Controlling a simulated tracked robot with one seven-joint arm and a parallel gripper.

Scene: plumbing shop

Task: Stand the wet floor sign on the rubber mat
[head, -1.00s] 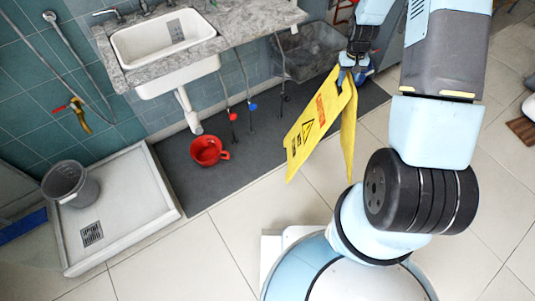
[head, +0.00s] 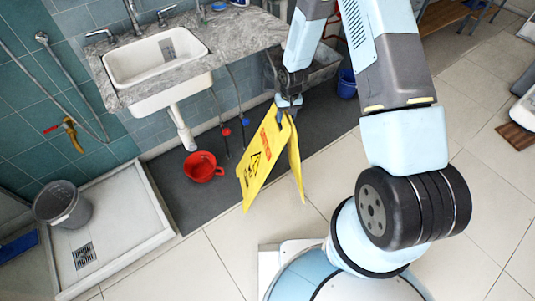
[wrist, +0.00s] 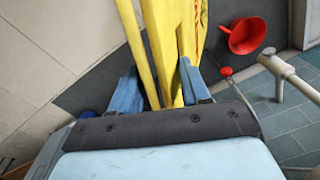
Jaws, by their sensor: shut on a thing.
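The yellow wet floor sign (head: 262,156) hangs from my gripper (head: 289,101) with its two panels spread slightly. Its front panel shows a black warning triangle and red lettering. My gripper is shut on the sign's top end. In the wrist view the blue fingers (wrist: 158,88) stand on either side of the yellow sign (wrist: 184,50). The dark rubber mat (head: 205,200) lies on the floor under the sink. The sign overlaps the mat's front edge in the head view; whether its feet touch anything I cannot tell.
A red pot (head: 203,167) sits on the mat, left of the sign. A sink (head: 157,55) in a stone counter overhangs the mat, with pipes below. A grey bin (head: 345,62) and blue bucket (head: 347,84) are at the right. A shower tray (head: 120,248) borders the left.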

